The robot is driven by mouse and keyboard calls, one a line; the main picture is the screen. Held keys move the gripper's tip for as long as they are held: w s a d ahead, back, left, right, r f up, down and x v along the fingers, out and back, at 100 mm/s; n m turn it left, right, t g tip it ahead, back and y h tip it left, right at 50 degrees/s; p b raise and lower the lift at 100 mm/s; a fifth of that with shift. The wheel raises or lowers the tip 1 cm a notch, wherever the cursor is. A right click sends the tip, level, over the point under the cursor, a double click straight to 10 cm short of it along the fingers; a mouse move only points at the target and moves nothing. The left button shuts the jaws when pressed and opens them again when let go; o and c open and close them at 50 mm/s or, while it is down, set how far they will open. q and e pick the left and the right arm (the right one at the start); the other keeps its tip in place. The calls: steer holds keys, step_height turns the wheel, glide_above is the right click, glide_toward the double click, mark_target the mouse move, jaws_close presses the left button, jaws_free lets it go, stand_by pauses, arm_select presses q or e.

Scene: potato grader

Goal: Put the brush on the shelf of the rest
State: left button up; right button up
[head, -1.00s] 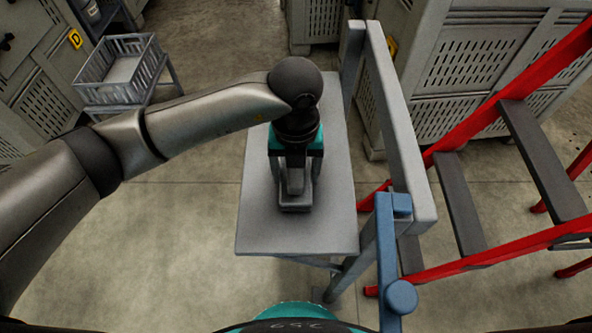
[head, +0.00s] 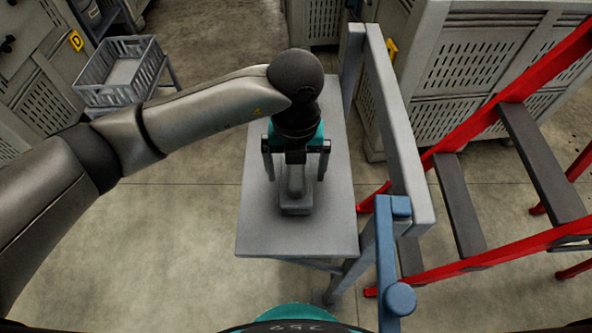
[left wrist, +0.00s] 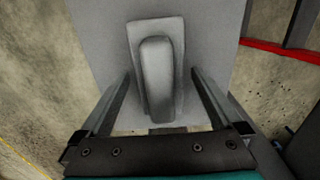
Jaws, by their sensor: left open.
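The grey brush (head: 296,207) lies on the flat grey shelf (head: 262,228), with its raised handle upward. In the left wrist view the brush (left wrist: 157,75) shows as a narrow handle on a longer flat base, resting on the grey shelf surface (left wrist: 95,35). My left gripper (head: 295,178) is open above the brush, pointing down. Its two fingers stand on either side of the handle with gaps, and they also show in the left wrist view (left wrist: 161,76). The gripper hides the far end of the brush in the head view. My right gripper is not in view.
A grey upright frame (head: 400,150) stands along the shelf's right side, with a blue post (head: 388,255) near its front. A grey basket (head: 118,70) stands at the back left. Bare shelf surrounds the brush.

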arm_select(q)
step_height(320, 180, up, 10)
steer(key=shift+f+p, duration=0.1)
steer(key=shift+p, duration=0.75)
steer(key=shift+r, duration=0.35)
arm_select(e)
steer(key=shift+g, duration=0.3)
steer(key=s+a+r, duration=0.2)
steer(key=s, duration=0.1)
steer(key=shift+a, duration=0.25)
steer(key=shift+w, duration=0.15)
